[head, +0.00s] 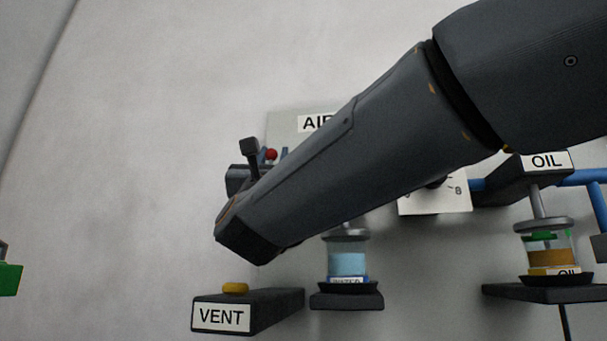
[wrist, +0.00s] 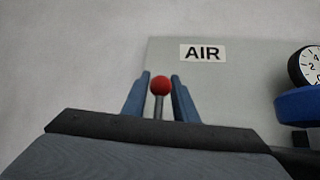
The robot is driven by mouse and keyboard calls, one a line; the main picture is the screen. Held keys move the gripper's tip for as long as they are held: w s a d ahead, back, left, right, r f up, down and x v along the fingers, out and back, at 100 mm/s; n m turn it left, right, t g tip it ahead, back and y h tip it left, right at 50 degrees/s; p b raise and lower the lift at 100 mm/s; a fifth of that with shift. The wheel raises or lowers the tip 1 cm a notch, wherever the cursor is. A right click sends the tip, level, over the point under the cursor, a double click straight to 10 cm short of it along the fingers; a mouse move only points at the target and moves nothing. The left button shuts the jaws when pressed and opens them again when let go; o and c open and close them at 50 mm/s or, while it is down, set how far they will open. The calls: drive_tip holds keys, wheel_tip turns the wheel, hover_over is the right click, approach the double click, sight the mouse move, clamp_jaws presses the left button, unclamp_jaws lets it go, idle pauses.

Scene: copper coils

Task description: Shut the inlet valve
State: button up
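A lever with a red ball knob (wrist: 160,85) on a thin grey stem stands in front of the panel marked AIR (wrist: 203,53). I take it to be the inlet valve's handle, though no inlet label is in view. My gripper (wrist: 160,77) has its two blue fingers apart, one on each side of the knob and stem. I cannot tell whether either finger touches the knob. In the head view the red knob (head: 271,154) shows just past my wrist, beside a blue finger. The valve body is hidden by my gripper and arm.
A round gauge (wrist: 308,66) and a blue pipe part (wrist: 301,104) are close on the right. Below my arm are a water bowl (head: 347,262) and a VENT block with a yellow button (head: 235,288). An oil bowl (head: 545,255) hangs at the right. The left wall is bare.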

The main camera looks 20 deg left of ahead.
drive_tip(key=v, duration=0.7)
drive_tip(key=shift+s+f, duration=0.25)
drive_tip(key=shift+f, duration=0.05)
drive_tip(key=shift+d, duration=0.1)
drive_tip(key=shift+s, duration=0.1)
